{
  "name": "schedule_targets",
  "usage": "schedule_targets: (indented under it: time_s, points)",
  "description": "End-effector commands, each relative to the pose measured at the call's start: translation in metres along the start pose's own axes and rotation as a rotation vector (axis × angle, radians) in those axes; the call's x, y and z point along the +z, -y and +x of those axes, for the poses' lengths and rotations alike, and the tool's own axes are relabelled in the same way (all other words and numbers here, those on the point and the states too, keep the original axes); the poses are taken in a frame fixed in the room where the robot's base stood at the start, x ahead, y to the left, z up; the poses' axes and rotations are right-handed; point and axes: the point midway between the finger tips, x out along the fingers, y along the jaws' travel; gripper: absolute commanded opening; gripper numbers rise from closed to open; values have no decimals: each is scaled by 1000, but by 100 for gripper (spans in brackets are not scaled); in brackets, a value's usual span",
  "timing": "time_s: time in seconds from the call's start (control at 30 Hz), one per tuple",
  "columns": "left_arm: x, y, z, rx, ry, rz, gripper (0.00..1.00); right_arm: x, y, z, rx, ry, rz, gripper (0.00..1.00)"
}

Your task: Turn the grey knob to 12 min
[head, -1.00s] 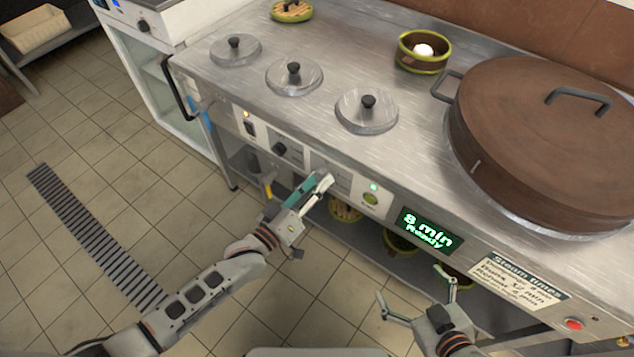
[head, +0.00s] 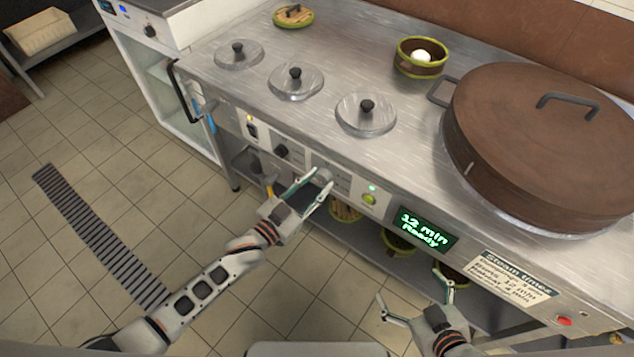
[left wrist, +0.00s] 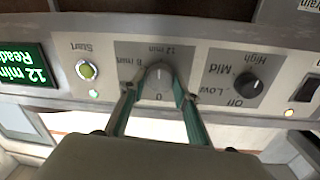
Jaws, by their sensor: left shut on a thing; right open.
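The grey knob (left wrist: 159,84) sits on a panel marked 0, 8 min and 12 min in the left wrist view. My left gripper (left wrist: 153,86) is shut on it, with one finger on each side. In the head view my left gripper (head: 310,182) is at the counter's front panel, and the grey knob (head: 324,175) shows partly between its fingertips. The green display (head: 423,229) reads "12 min Ready". My right gripper (head: 415,285) is open and empty, in front of the counter below the display.
A black Off/Low/Mid/High knob (left wrist: 249,84) is beside the grey knob. A green Start button (left wrist: 87,71) is on its other side. A steam times sign (head: 513,277) and a red button (head: 565,321) are further right. A large brown lidded steamer (head: 540,150) stands on the counter.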

Motion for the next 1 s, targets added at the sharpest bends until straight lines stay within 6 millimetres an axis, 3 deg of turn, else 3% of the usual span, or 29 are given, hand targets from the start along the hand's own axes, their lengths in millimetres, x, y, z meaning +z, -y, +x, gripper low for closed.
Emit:
schedule_targets:
  time_s: [0.67, 0.7, 0.73, 1.0]
  points:
    - [0, 0, 0, 1, 5, 59, 9, -4, -3, 1, 3, -7, -3, 93]
    - [0, 0, 0, 1, 5, 59, 40, -4, -3, 1, 3, -7, -3, 93]
    - [0, 0, 0, 1, 5, 59, 47, -4, -3, 1, 4, -8, -3, 93]
    - [0, 0, 0, 1, 4, 57, 47, -5, -3, 1, 4, -9, -3, 93]
